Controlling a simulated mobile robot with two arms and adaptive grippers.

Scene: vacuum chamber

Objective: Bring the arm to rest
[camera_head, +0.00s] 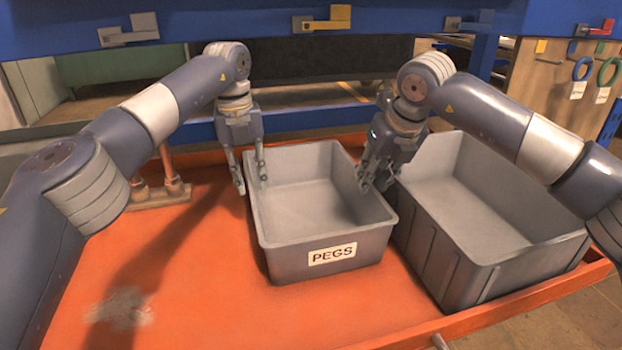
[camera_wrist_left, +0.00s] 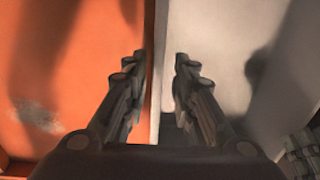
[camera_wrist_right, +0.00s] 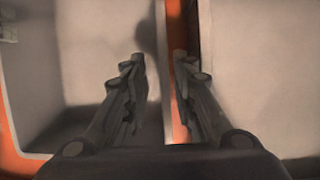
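My left arm comes in from the left, and its gripper (camera_head: 251,184) points down at the left wall of the grey bin labelled PEGS (camera_head: 290,262). My right gripper (camera_head: 375,185) points down at the right side of the PEGS bin, near the gap to a second grey bin (camera_head: 470,275). In the right wrist view its fingers (camera_wrist_right: 160,62) are apart and empty. The insides of both bins that show are empty.
Both bins stand on an orange tray table (camera_head: 190,270) with a raised edge. A copper-coloured fixture (camera_head: 165,190) stands behind my left arm. A blue beam (camera_head: 250,22) with latches crosses above. The orange surface at left front is clear.

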